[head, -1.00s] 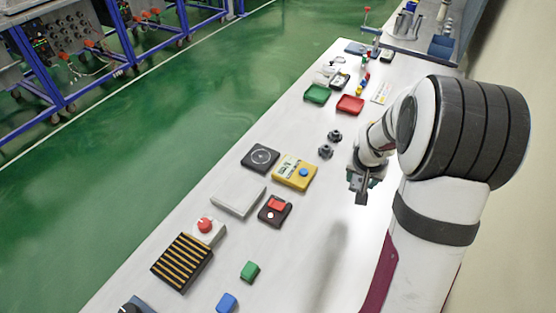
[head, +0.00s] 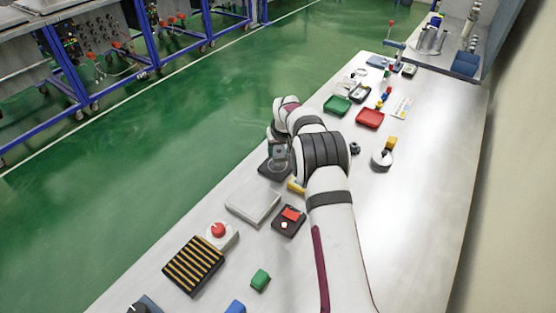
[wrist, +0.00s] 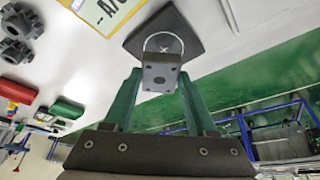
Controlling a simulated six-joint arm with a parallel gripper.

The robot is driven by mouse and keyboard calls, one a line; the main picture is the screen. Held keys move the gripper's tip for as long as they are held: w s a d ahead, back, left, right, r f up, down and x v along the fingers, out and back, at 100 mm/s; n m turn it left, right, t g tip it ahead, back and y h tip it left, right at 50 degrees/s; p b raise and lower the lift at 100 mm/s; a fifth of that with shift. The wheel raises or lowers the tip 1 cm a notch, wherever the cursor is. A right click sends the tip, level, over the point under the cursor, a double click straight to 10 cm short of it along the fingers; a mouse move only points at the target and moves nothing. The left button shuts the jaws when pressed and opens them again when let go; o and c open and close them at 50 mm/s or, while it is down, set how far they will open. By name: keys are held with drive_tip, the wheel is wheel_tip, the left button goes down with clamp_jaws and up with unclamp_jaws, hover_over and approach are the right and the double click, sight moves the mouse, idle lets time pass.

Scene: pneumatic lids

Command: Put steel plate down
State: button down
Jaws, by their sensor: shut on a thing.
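My gripper (wrist: 158,88) is shut on the steel plate (wrist: 161,71), a small grey piece with dark holes held between the green fingertips. In the wrist view the plate is in front of a black square pad (wrist: 186,33) with a pale ring mark, and covers part of it. In the head view my gripper (head: 278,152) is over the same pad (head: 268,172), which is partly hidden by the arm. I cannot tell whether the plate touches the pad.
A yellow device (head: 296,187) next to the pad is mostly behind my arm. A light grey flat box (head: 253,205) and a dark box with a red switch (head: 289,220) are nearby. Green (head: 338,105) and red (head: 370,117) trays stand further back. The right side of the table is largely clear.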

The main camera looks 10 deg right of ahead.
sight(279, 156)
drive_tip(key=shift+w+a+f, duration=0.2)
drive_tip(key=shift+a+f, duration=0.1)
drive_tip(key=shift+f, duration=1.85)
drive_tip(key=shift+f, duration=0.1)
drive_tip(key=shift+c, duration=1)
unclamp_jaws()
